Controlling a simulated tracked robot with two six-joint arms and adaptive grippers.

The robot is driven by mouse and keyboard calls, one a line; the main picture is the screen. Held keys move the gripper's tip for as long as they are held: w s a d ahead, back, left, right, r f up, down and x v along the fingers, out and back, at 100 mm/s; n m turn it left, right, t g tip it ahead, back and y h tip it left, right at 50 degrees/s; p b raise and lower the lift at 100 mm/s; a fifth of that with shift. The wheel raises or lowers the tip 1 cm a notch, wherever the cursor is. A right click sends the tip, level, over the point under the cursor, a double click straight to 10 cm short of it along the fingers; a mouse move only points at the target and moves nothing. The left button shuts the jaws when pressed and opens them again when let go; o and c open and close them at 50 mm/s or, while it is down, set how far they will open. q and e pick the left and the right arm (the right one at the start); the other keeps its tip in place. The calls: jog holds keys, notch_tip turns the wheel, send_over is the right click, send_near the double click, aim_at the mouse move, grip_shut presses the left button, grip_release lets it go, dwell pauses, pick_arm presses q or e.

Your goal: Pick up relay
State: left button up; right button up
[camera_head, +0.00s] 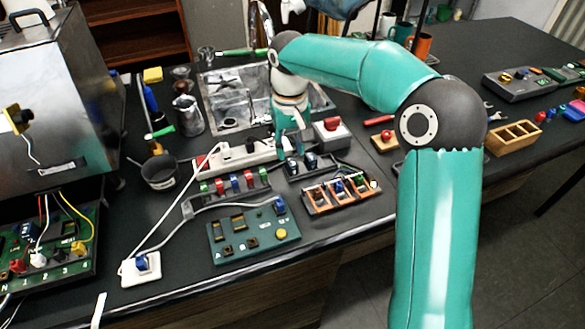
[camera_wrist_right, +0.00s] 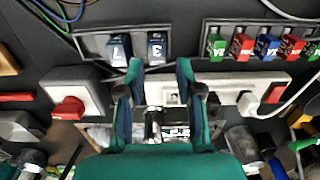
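Two dark blue blocks, which look like relays, sit in a grey two-slot holder (camera_wrist_right: 88,45). In the right wrist view, one is marked 7 (camera_wrist_right: 118,47) and the other 3 (camera_wrist_right: 156,47). In the head view they are small, one left (camera_head: 291,167) and one right (camera_head: 311,160). My right gripper (camera_wrist_right: 160,70) is open and empty, pointing down at the holder. The block marked 3 lies just beyond and between its fingertips; contact cannot be told. My left gripper is not in view.
A rack of coloured blocks (camera_head: 232,187), an orange tray (camera_head: 318,204) and a green board (camera_head: 252,231) are nearer. A metal machine (camera_head: 70,95) stands left.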

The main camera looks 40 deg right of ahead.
aim_at(292, 162)
jog(key=f, duration=0.5)
jog(key=shift+s+d, duration=0.1)
jog(key=shift+s, duration=0.15)
jog(key=shift+r, duration=0.1)
grip_shut()
